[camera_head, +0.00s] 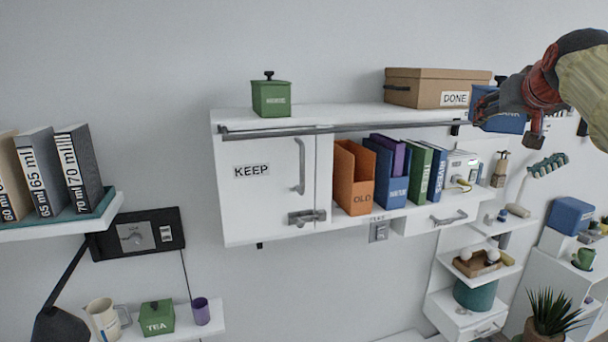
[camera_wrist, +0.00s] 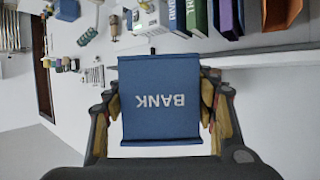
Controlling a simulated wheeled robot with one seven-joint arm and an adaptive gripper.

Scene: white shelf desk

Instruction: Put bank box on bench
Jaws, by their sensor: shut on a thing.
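The bank box is blue with white letters "BANK", upside down in the wrist view (camera_wrist: 160,75). My gripper (camera_wrist: 163,112) is shut on it, with a finger at each side. In the head view the bank box (camera_head: 490,108) is at the upper right, in front of the wall shelf's right end and partly hidden by my gripper (camera_head: 515,103). It is held in the air. No surface is clearly marked as the bench; a white stand (camera_head: 570,262) is at the lower right.
The white wall shelf (camera_head: 340,113) bears a green tin (camera_head: 271,97) and a brown "DONE" box (camera_head: 425,88). Files, including an orange "OLD" one (camera_head: 353,178), stand below. A second blue box (camera_head: 572,215) and a plant (camera_head: 549,312) are at right.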

